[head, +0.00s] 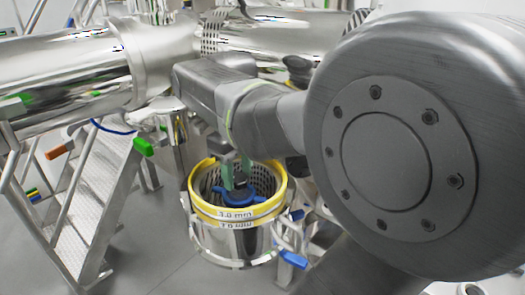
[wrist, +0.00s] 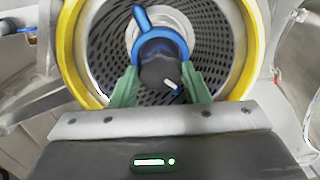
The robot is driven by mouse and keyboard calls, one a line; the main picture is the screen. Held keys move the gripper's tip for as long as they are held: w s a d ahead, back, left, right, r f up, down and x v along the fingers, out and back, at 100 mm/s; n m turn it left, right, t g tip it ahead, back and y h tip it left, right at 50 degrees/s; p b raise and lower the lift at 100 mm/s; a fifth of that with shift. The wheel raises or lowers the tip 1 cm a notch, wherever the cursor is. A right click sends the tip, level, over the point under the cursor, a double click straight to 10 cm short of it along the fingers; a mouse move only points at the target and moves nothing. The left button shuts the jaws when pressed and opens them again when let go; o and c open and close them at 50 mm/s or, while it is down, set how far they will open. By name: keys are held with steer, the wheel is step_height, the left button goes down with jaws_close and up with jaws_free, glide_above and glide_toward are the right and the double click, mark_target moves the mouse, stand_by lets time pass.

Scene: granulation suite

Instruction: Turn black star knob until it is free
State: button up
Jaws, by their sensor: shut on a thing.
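The black star knob (wrist: 158,69) sits in the middle of a perforated metal basket in the wrist view, with a blue ring part and a blue lever (wrist: 144,18) just behind it. In the head view the knob is mostly hidden by my gripper, above the blue part (head: 247,199). My gripper (wrist: 160,79) has green fingers, one on each side of the knob, and is shut on it. My gripper (head: 236,172) also shows in the head view, reaching down into the basket from above.
Metal steps (head: 95,190) stand at left, and a large steel pipe (head: 70,72) crosses behind. Bare floor lies at front left.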

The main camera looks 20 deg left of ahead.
mark_target(238, 177)
steer(key=n+p, duration=0.2)
steer(key=n, duration=0.3)
steer(key=shift+r+n, duration=0.15)
steer(key=shift+n, duration=0.15)
steer(key=n+p, duration=0.1)
steer(key=n, duration=0.4)
steer(key=n+p, duration=0.1)
steer(key=n, duration=0.4)
steer(key=shift+n, duration=0.4)
steer(key=shift+n+p, duration=0.6)
steer(key=shift+n, duration=1.6)
steer(key=o, duration=1)
step_height(238, 177, up, 14)
steer(key=shift+f+b, duration=0.2)
steer(key=shift+b, duration=0.45)
